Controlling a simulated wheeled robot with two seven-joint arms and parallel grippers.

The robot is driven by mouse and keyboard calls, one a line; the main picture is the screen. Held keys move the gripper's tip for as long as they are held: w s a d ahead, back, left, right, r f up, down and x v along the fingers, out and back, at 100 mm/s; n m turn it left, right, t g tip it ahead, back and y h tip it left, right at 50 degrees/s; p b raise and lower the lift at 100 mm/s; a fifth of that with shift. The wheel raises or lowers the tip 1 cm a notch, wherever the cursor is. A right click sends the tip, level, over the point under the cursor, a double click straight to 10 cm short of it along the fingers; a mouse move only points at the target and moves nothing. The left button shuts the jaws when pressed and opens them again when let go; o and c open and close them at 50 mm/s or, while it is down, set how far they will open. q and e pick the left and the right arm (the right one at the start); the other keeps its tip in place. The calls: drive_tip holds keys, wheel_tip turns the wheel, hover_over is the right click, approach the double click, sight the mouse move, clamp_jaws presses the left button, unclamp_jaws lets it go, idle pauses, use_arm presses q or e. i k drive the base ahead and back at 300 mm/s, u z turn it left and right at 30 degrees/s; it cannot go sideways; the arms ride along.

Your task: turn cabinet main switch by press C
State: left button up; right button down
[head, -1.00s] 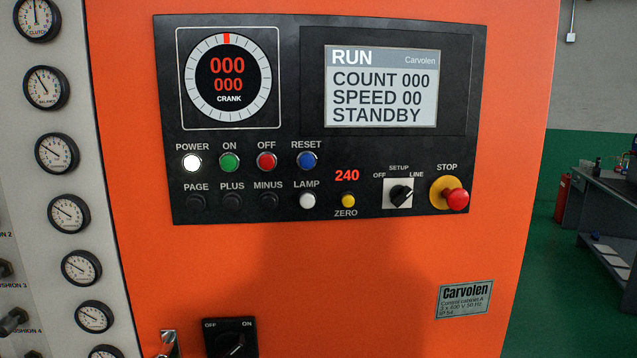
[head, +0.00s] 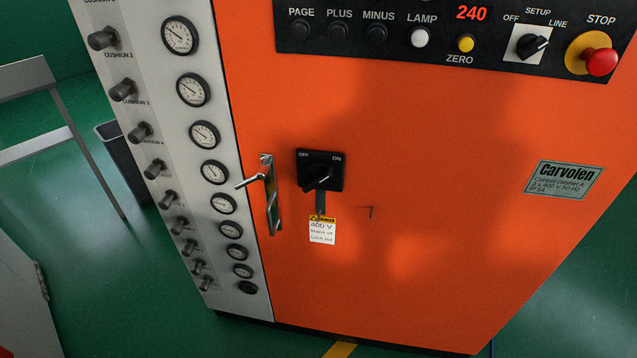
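The cabinet main switch (head: 319,172) is a black rotary switch on a square black plate on the orange cabinet (head: 430,200) front, near the picture's middle in the head view. OFF is marked at its upper left and ON at its upper right. Its black handle (head: 318,181) slants, with one end up toward ON. A white and yellow 400 V tag (head: 322,230) hangs below the switch on a dark strip. The cabinet plate (head: 563,179) reading Carvolen, Control cabinet A, is at the right. Neither of my grippers shows.
A metal door handle (head: 269,190) sticks out just left of the switch. A grey panel with gauges (head: 193,90) and knobs (head: 122,90) is further left. The control panel with a red STOP button (head: 601,61) is above. The cabinet front around the switch is clear.

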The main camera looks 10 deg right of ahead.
sight(317, 173)
drive_tip(key=z, duration=0.7)
drive_tip(key=k, duration=0.6)
drive_tip(key=u, duration=1.2)
drive_tip(key=i, duration=0.5)
